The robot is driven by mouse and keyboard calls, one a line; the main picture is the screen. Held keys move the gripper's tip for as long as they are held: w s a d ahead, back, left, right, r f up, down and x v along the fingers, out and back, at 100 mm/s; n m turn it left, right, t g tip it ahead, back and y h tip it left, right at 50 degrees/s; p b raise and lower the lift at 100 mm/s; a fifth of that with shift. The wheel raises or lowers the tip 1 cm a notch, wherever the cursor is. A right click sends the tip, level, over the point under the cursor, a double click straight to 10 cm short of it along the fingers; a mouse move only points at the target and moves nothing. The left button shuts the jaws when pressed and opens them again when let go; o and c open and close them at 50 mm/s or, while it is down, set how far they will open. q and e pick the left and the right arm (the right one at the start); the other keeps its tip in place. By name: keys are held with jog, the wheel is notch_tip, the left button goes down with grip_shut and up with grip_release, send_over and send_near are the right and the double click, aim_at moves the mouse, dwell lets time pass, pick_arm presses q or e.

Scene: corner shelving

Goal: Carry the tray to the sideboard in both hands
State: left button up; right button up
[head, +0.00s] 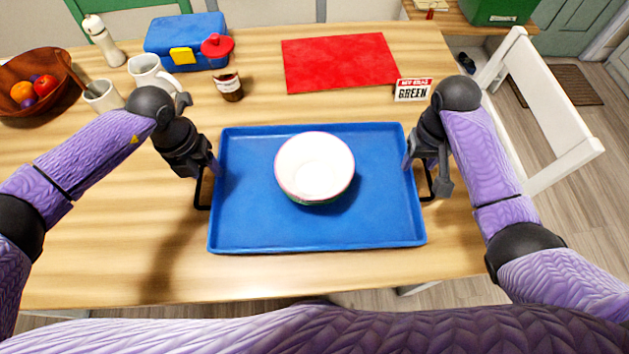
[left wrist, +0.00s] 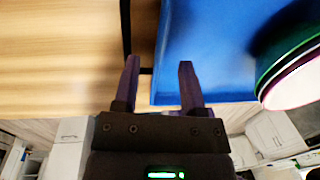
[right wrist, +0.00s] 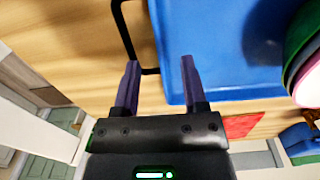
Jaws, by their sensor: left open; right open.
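The blue tray (head: 250,225) lies flat on the wooden table, with a black handle on each short side. Bowls (head: 315,168), apparently stacked, stand on it, the top one white inside with a pink rim. My left gripper (head: 212,170) is open at the left handle (head: 201,195); its fingers (left wrist: 158,64) point down around the handle's end by the tray edge. My right gripper (head: 424,172) is open at the right handle (head: 430,190); its fingers (right wrist: 160,62) are similarly placed. Neither is closed on a handle. I cannot tell which furniture is the sideboard.
Behind the tray lie a red mat (head: 340,62), a small sign (head: 412,90), a jar (head: 229,88) and a blue lunchbox (head: 186,38). A fruit bowl (head: 25,75) stands at left. A white chair (head: 550,110) is at the right; a green box (head: 495,10) sits on furniture beyond.

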aim_at(216, 181)
pick_arm(q)
jog(key=f, duration=0.4)
jog(key=shift+d+f, duration=0.3)
jog(key=shift+f, duration=0.1)
pick_arm(e)
notch_tip(216, 181, down, 5)
jog(key=shift+r, duration=0.1)
pick_arm(q)
grip_shut()
pick_arm(e)
jog(key=c, duration=0.7)
grip_shut()
pick_arm(q)
jog(key=shift+w+r, duration=0.1)
jog(key=shift+r, duration=0.05)
pick_arm(e)
jog(key=shift+w, duration=0.1)
